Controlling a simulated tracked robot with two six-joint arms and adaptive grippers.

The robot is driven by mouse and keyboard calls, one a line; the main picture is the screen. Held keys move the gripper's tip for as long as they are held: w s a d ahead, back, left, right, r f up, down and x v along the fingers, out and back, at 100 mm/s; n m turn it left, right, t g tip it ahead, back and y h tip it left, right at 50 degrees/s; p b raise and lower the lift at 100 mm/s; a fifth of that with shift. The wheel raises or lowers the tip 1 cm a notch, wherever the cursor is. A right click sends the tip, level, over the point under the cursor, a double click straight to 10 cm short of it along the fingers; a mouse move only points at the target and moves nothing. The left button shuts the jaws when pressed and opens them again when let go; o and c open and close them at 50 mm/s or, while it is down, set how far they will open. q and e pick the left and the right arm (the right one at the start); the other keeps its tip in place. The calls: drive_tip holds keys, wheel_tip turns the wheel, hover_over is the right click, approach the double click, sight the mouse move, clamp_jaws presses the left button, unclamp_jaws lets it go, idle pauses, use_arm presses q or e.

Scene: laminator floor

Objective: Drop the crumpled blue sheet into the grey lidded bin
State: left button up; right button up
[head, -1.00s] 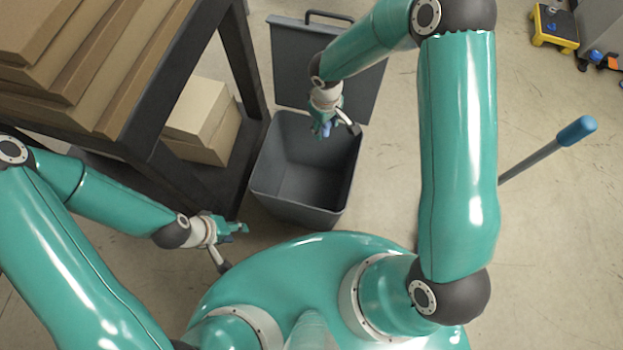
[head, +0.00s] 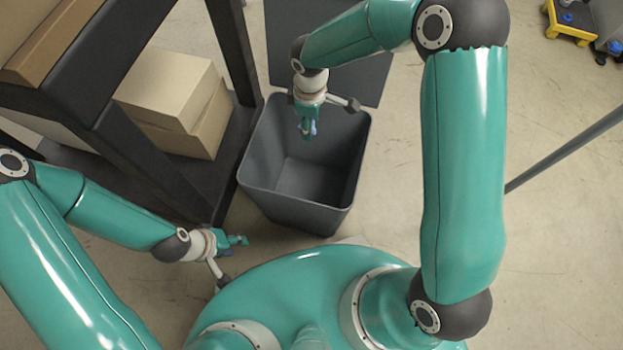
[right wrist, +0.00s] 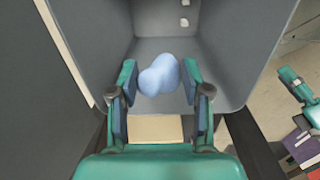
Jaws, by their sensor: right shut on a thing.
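The grey lidded bin (head: 258,185) stands on the floor in front of my base, its lid (head: 350,82) swung open behind it and the inside visible. My right gripper (head: 308,128) points down over the back left part of the bin's opening. It is shut on the crumpled blue sheet (right wrist: 160,76), a small pale blue lump between its fingers in the right wrist view, with the bin's inside beyond it. Only a sliver of the sheet shows in the head view. My left gripper (head: 238,241) is left of the bin, near its front; its fingers are too small to read.
A dark rack (head: 235,60) stands left of the bin, with cardboard boxes (head: 170,90) on its lower shelf and more cardboard above. A grey-blue pole (head: 565,150) slants at the right. A yellow item (head: 570,25) is at the top right. The floor between is open.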

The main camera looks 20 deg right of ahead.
wheel_tip(320, 180, down, 5)
drive_tip(key=b, duration=0.3)
drive_tip(key=shift+f+b, duration=0.15)
drive_tip(key=shift+b, duration=0.2)
drive_tip(key=o, duration=0.8)
wheel_tip(320, 180, up, 12)
idle(0.5)
